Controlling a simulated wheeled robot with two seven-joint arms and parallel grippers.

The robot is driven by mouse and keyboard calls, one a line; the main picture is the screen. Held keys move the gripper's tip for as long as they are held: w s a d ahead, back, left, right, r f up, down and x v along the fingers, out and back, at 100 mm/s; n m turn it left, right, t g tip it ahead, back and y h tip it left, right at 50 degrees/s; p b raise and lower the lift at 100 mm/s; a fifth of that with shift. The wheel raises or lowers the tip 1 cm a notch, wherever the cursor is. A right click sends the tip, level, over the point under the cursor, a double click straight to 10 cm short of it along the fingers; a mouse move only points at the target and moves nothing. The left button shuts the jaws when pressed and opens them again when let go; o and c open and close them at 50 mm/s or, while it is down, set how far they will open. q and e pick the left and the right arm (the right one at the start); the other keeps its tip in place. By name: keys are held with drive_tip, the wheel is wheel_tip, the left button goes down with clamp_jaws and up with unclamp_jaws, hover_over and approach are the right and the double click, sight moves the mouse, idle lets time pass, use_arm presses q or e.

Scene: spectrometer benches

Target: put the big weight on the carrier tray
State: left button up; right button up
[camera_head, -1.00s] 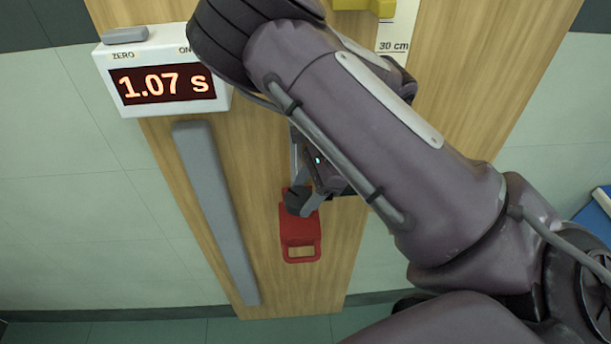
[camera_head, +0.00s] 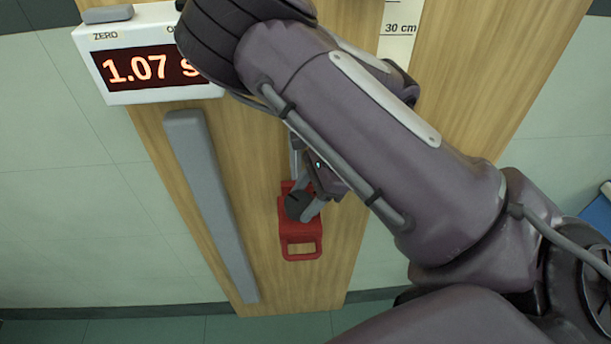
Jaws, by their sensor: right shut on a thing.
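My right gripper (camera_head: 303,193) reaches down behind my forearm, over the red piece. It is shut on a small dark rounded object (camera_head: 295,206), which looks like the big weight; the fingers hide part of it. The red piece with a loop handle at its near end (camera_head: 300,236), seemingly the carrier tray, is directly below in the picture. The dark object overlaps its far part; I cannot tell whether they touch. My left gripper is not in view.
A timer box (camera_head: 140,93) reading 1.07 s stands at the upper left. A long grey bar (camera_head: 212,205) lies left of the red piece on the wooden bench (camera_head: 285,292). A scale marked 30 cm (camera_head: 400,28) is at the top. My right arm hides much of the bench.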

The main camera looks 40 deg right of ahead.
drive_tip(key=shift+f+b, duration=0.35)
drive_tip(key=shift+f, duration=0.2)
drive_tip(key=o, duration=1.2)
drive_tip(key=shift+s+r, duration=0.15)
drive_tip(key=shift+r, duration=0.05)
drive_tip(key=shift+c, duration=0.2)
